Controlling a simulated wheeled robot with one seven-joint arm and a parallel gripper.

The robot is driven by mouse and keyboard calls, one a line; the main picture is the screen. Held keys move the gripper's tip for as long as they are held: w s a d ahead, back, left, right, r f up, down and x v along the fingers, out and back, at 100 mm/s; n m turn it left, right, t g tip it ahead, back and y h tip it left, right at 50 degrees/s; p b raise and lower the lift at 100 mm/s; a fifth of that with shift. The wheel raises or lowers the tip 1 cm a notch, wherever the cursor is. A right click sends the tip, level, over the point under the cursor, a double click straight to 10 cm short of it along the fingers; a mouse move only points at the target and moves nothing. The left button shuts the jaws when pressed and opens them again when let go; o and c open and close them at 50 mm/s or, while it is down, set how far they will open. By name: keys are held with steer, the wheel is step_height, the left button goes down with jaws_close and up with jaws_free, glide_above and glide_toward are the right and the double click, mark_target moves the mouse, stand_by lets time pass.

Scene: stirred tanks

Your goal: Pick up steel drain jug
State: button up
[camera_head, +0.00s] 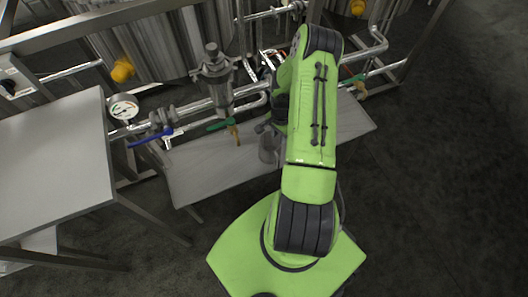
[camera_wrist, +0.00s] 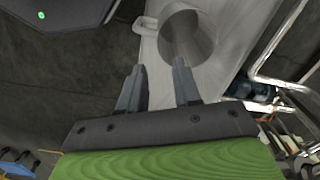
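The steel drain jug (camera_wrist: 190,36) stands on a low grey bench in the wrist view, at the top middle, with its round mouth facing the camera. Its handle (camera_wrist: 146,24) sticks out to the left. In the head view the jug (camera_head: 267,150) shows partly on the bench, beside my green arm, which hides some of it. My gripper (camera_wrist: 160,72) is open in the wrist view, its two grey fingers apart with nothing between them. The fingertips lie just below the jug in the picture; I cannot tell the exact gap. In the head view my arm hides the gripper's fingers.
The low bench (camera_head: 205,172) bears the jug and is otherwise mostly bare. Steel pipes with valves, a gauge (camera_head: 124,110) and a filter housing (camera_head: 215,80) run behind and above it. A grey table (camera_head: 50,165) stands at left. The dark floor at right is clear.

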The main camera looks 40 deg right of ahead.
mark_target(278, 152)
step_height(278, 152, down, 14)
steer(key=b, duration=0.4)
steer(key=shift+d+r+b, duration=0.15)
steer(key=shift+r+b, duration=0.05)
steer(key=shift+b, duration=0.1)
steer(key=shift+r, duration=0.15)
jaws_close()
